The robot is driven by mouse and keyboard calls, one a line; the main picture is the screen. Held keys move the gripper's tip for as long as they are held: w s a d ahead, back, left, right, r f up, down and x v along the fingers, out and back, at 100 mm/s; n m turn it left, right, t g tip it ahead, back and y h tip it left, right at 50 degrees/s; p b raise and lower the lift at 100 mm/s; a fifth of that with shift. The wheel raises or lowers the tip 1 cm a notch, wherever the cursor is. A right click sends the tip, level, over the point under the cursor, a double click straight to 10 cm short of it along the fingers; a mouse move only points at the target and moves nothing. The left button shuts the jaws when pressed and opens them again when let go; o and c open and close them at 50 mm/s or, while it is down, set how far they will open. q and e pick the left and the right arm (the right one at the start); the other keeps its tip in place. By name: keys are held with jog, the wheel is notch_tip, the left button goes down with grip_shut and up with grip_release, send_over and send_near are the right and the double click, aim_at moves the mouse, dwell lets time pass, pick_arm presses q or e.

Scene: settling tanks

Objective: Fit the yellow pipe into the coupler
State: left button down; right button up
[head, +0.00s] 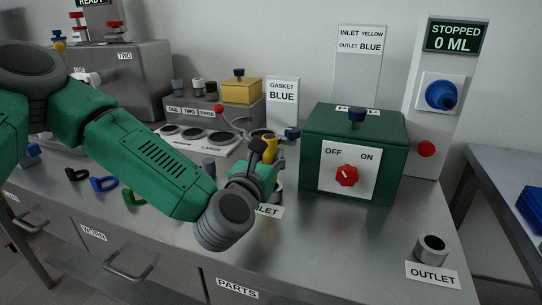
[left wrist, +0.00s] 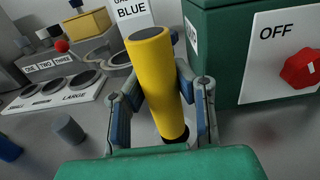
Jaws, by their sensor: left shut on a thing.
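My left gripper (head: 262,158) is in front of the green box, above the partly covered inlet label (head: 269,211). It is shut on the yellow pipe (head: 270,149). In the left wrist view the yellow pipe (left wrist: 156,80) stands between the two fingers (left wrist: 160,108), its dark upper end showing. A dark band shows at its lower end; I cannot tell whether it sits in anything. No coupler shows clearly at the inlet, where my arm blocks the view. A grey open-topped cylindrical fitting (head: 431,248) stands behind the outlet label (head: 433,275). My right gripper is not in view.
The green box (head: 308,160) with a red OFF/ON knob (head: 347,176) stands close right of the gripper. A size board (head: 197,138) and several coloured hooks, one blue (head: 103,184), lie left. The bench top between box and outlet is clear.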

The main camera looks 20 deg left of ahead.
pick_arm(q)
jog(key=shift+a, duration=0.3)
jog(key=shift+d, duration=0.3)
jog(key=shift+a+b, duration=0.1)
jog(key=shift+b, duration=0.3)
jog(key=shift+f+b, duration=1.8)
jog(key=shift+f, duration=0.2)
jog(key=c, duration=1.3)
grip_release()
jog(key=shift+s, duration=0.35)
jog(key=s, duration=0.6)
jog(key=shift+s, duration=0.35)
